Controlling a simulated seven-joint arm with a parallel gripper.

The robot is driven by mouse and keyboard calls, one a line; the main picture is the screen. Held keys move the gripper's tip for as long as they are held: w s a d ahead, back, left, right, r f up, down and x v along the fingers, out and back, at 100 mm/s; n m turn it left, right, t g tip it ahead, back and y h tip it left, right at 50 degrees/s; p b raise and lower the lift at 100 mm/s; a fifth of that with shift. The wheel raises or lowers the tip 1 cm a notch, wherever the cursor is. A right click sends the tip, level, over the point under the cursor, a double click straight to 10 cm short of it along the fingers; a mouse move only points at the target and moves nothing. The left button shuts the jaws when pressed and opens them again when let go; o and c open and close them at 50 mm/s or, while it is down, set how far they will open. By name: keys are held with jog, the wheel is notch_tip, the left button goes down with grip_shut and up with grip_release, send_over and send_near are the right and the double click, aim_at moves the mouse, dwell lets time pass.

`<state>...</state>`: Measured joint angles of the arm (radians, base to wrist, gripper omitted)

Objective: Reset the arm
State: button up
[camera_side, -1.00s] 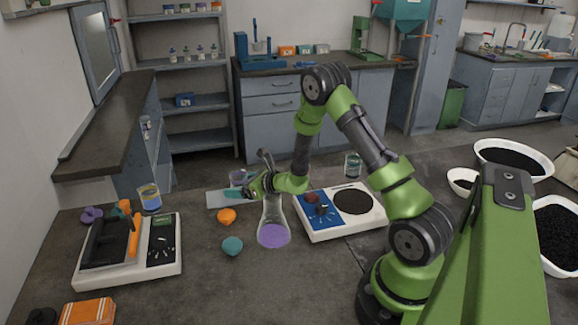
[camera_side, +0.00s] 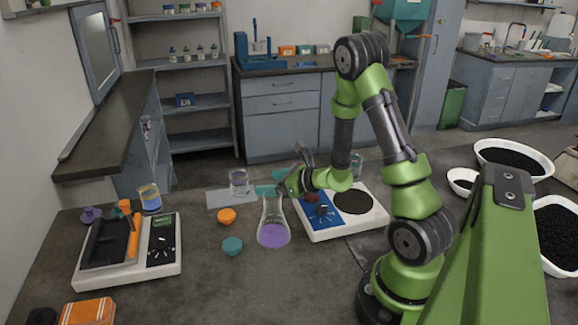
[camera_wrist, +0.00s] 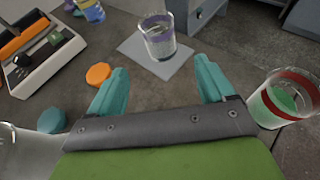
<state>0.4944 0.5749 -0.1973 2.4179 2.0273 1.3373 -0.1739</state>
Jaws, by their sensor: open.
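My gripper (camera_side: 277,189) is open and empty. In the side view it is just above and behind the neck of a conical flask (camera_side: 273,235) with purple liquid, which stands upright on the dark bench. In the wrist view the two teal fingers of my gripper (camera_wrist: 158,88) are spread wide apart with bare bench between them. The flask (camera_wrist: 22,150) shows only in part at the lower left there. A beaker (camera_wrist: 158,40) stands on a pale plate ahead of the fingers.
An orange cap (camera_side: 227,216) and a teal cap (camera_side: 232,246) lie left of the flask. A beaker with green contents (camera_wrist: 285,97) stands right of my fingers. White bowls (camera_side: 512,157) hold dark grains.

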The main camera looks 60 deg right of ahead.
jog(key=w+a+r+n+t+y, duration=0.1)
jog(key=w+a+r+n+y, duration=0.2)
jog(key=a+r+n+y, duration=0.7)
jog(key=s+a+r+n+g, duration=0.3)
jog(key=s+a+n+g, duration=0.1)
jog(key=s+a+n, duration=0.3)
jog(key=s+a+r+n+g, duration=0.3)
jog(key=s+a+n+g, duration=0.25)
jog(key=a+n, duration=0.2)
jog(key=s+d+r+n+t+h, duration=0.2)
jog(key=s+d+r+n+h, duration=0.1)
jog(key=s+n+h, duration=0.3)
jog(key=shift+d+n+h, duration=0.75)
jog(key=shift+h, duration=0.25)
